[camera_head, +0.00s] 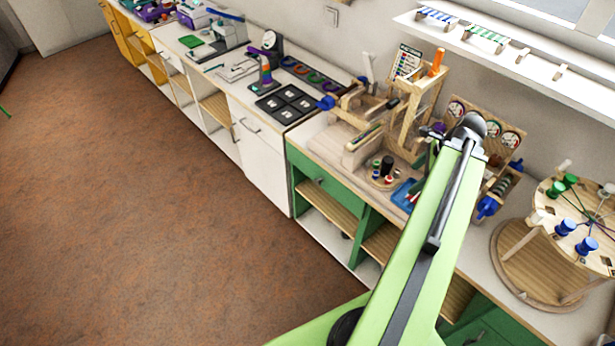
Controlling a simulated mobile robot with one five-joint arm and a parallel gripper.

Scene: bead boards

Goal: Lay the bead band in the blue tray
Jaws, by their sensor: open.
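The blue tray (403,194) sits on the worktop over the green cabinet, left of my arm. My arm covers its right side, and small red and pale items show at its right edge. I cannot make out the bead band for certain. A round wooden board (373,178) with a dark peg and small coloured pieces stands just left of the tray. My green arm reaches up across the right half of the view, and its far joint is over the worktop.
A tall wooden frame (418,100) and wooden blocks stand behind the tray. A round wooden stand with blue and green spools (565,228) is at the right. A white shelf (520,62) hangs above. The brown floor (150,200) is clear at left.

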